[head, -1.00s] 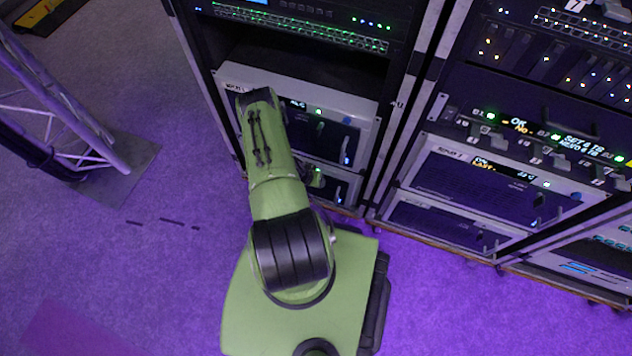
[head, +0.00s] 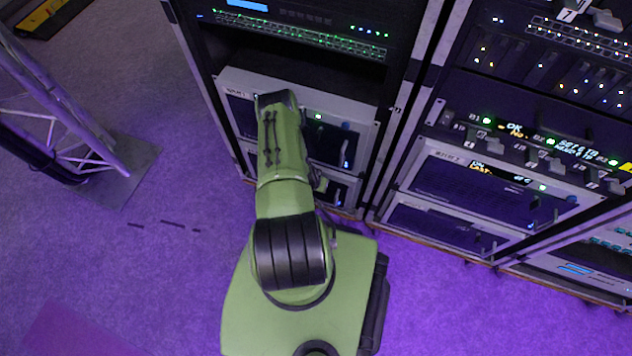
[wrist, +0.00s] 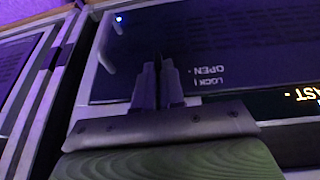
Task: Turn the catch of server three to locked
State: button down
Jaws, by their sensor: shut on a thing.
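In the wrist view my gripper (wrist: 158,88) is shut, its two dark fingers together in front of a dark server panel (wrist: 240,50). The catch is mostly hidden between the fingers, so its angle cannot be told. White LOCK and OPEN markings (wrist: 208,76) appear upside down just right of the fingertips. In the head view my arm covers part of the upper server (head: 345,140) in the left rack, and my fingertips are hidden behind it. The server's number label is too small to read surely.
A handle (wrist: 105,60) stands left of my fingers. Another server (head: 460,180) sits in the right rack beside a metal post. A truss foot (head: 115,180) stands on the floor at left. Open floor (head: 160,270) lies left of my base.

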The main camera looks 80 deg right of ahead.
jog(key=shift+t, duration=0.4)
jog(key=c, duration=1.2)
grip_release()
jog(key=shift+c, duration=0.2)
jog(key=p+v, duration=0.6)
jog(key=v, duration=0.9)
jog(key=shift+a+r, duration=0.25)
jog(key=shift+r, duration=0.05)
